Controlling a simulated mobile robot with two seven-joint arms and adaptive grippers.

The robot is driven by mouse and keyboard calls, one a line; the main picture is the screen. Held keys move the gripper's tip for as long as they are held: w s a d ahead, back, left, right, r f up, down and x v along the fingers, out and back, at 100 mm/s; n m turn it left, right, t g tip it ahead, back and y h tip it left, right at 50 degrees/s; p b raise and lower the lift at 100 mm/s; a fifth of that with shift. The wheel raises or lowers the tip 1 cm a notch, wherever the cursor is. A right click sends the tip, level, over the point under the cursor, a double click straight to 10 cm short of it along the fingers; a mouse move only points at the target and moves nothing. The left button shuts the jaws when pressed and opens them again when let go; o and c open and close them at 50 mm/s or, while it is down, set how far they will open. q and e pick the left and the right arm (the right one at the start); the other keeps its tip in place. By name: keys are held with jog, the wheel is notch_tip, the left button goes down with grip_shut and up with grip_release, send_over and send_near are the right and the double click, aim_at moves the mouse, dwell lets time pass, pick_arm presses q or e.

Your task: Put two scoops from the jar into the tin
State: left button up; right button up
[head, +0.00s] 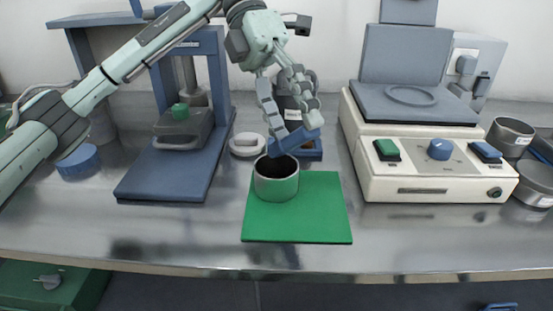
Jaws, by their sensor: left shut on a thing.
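A grey metal tin (277,187) with a dark inside stands upright on a green mat (320,218) in the middle of the bench. My left gripper (291,112) is above and just behind the tin, pointing down. It is shut on a blue scoop (296,140), which is tilted with its lower left end at the tin's rim. I cannot see what the scoop holds, and cannot tell whether it touches the rim. A dark container with a white label (293,115), possibly the jar, is mostly hidden behind the gripper. My right gripper is not in view.
A blue press-like stand (170,178) is at left, with a blue round container (79,162) beyond it. A white device with buttons (432,165) and grey tins (510,137) are at right. The front bench is clear.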

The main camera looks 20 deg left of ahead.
aim_at(308, 141)
pick_arm(q)
jog(key=shift+d+y, duration=0.1)
jog(key=shift+y, duration=0.2)
jog(key=shift+s, duration=0.1)
jog(key=d+t+y, duration=0.1)
jog(key=s+f+t+y, duration=0.1)
jog(key=shift+s+d+f+t+y, duration=0.1)
jog(key=shift+d+f+t+y, duration=0.05)
jog(key=shift+d+t+y, duration=0.2)
jog(key=f+t+y, duration=0.1)
jog(key=s+d+f+t+y+b, duration=0.1)
jog(key=shift+y, duration=0.35)
jog(key=shift+d+b, duration=0.1)
jog(key=shift+b, duration=0.25)
